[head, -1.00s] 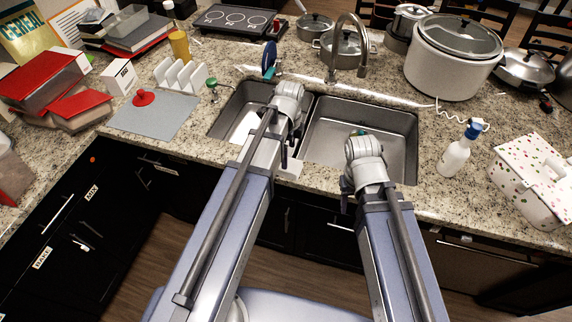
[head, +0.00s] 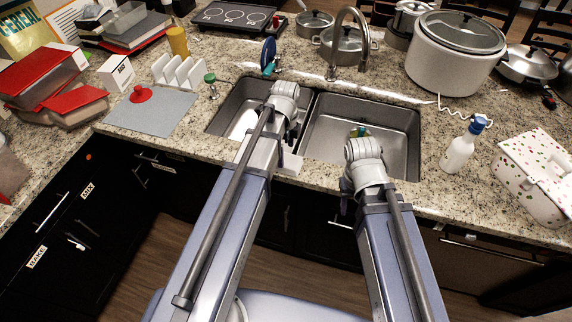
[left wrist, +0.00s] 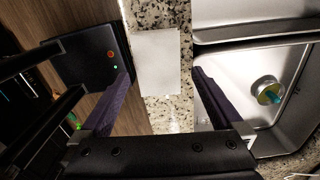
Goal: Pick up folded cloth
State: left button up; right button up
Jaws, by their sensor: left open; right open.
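The folded cloth (left wrist: 157,58) is a pale, flat rectangle in the left wrist view, lying on the speckled counter strip in front of the sink. In the head view a pale corner of it (head: 291,165) shows beside my left gripper at the sink's front edge. My left gripper (left wrist: 162,88) is open, with its two dark fingers on either side of the cloth in the picture and nothing held. I cannot tell its height above the cloth. My right gripper (head: 347,203) is mostly hidden under its wrist, in front of the right basin; I see nothing held.
The double sink (head: 395,165) lies just behind the cloth, with its faucet (head: 338,45) beyond. A spray bottle (head: 460,150) and a polka-dot box (head: 535,175) stand right. A grey mat (head: 150,115) lies left. The counter's front edge is close to the cloth.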

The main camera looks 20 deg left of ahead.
aim_at(286, 160)
pick_arm(q)
jog(key=f+b, duration=0.4)
jog(key=shift+s+f, duration=0.2)
jog(key=shift+f, duration=0.2)
jog(key=shift+r, duration=0.1)
jog(key=c, duration=1.2)
